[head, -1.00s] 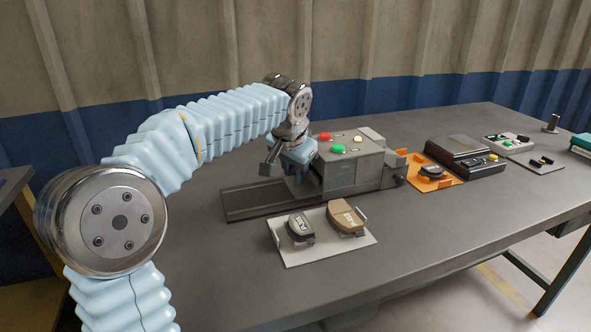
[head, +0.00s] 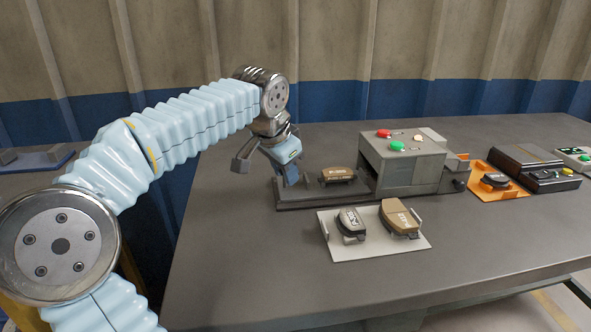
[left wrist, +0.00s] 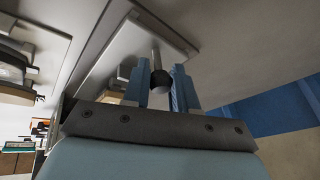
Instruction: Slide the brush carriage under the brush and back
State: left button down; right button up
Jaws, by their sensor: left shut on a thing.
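The brush housing (head: 403,163) is a grey box with red and green buttons on top. A dark rail (head: 310,204) runs out of its left side. On the rail, left of the housing and clear of it, is the brush carriage (head: 355,184), with a brown-grey brake shoe (head: 338,174) on top. My left gripper (head: 291,180) is at the rail's left end. In the left wrist view its blue fingers (left wrist: 161,88) are shut on a round black knob (left wrist: 159,78) on a thin rod. The brush itself is hidden inside the housing. My right gripper is out of view.
A white tray (head: 375,250) with two brake shoes lies in front of the rail. Right of the housing are an orange fixture (head: 497,186) and a dark case (head: 527,158). The table front and left are clear.

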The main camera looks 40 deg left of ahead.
pick_arm(q)
jog(key=shift+s+a, duration=0.1)
jog(key=shift+a, duration=0.1)
jog(key=c, duration=1)
grip_release()
jog(key=shift+s, duration=0.1)
jog(key=shift+o, duration=0.2)
jog(key=shift+r, duration=0.35)
jog(key=p+v, duration=0.1)
jog(key=v, duration=1.2)
jog(key=shift+p, duration=0.35)
jog(key=shift+s, duration=0.1)
